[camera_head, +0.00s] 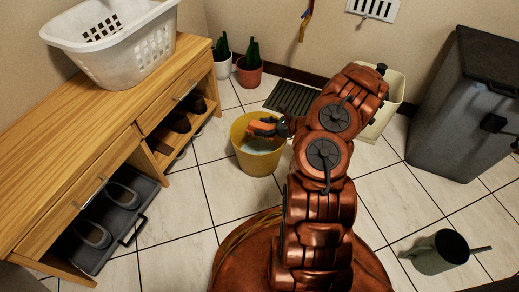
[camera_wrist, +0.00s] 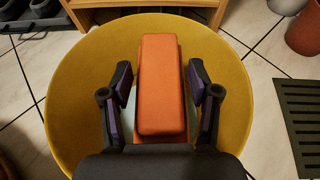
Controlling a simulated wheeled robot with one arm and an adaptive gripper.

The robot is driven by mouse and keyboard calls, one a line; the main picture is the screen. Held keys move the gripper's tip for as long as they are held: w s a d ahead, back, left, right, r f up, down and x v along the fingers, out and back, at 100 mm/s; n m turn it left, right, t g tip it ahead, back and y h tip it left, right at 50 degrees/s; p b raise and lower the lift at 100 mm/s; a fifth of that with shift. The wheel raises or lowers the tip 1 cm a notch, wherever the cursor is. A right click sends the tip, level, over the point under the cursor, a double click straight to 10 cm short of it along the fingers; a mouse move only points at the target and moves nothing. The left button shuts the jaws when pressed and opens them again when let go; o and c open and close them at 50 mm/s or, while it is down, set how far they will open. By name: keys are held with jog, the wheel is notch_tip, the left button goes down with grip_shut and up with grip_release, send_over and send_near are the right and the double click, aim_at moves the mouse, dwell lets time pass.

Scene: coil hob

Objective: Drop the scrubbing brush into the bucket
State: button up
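The scrubbing brush (camera_wrist: 162,85) is an orange block, held lengthwise between the two dark fingers of my gripper (camera_wrist: 160,83) in the wrist view. In the head view the brush (camera_head: 262,128) shows as a small orange piece at the end of my gripper (camera_head: 278,126), over the bucket's opening. The bucket (camera_head: 258,163) is yellow and stands upright on the tiles. In the wrist view its yellow wall (camera_wrist: 80,95) surrounds the brush and fingers. A pale patch shows in its bottom, mostly hidden by the brush.
A wooden bench (camera_head: 100,118) with shoes and a white laundry basket (camera_head: 110,45) stands left. Potted cacti (camera_head: 249,72) and a dark floor grate (camera_head: 292,97) lie behind the bucket. A grey bin (camera_head: 462,105) stands right; a green watering can (camera_head: 438,253) is at lower right.

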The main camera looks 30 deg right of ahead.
jog(key=o, duration=0.4)
jog(key=v, duration=1.2)
dwell(0.3)
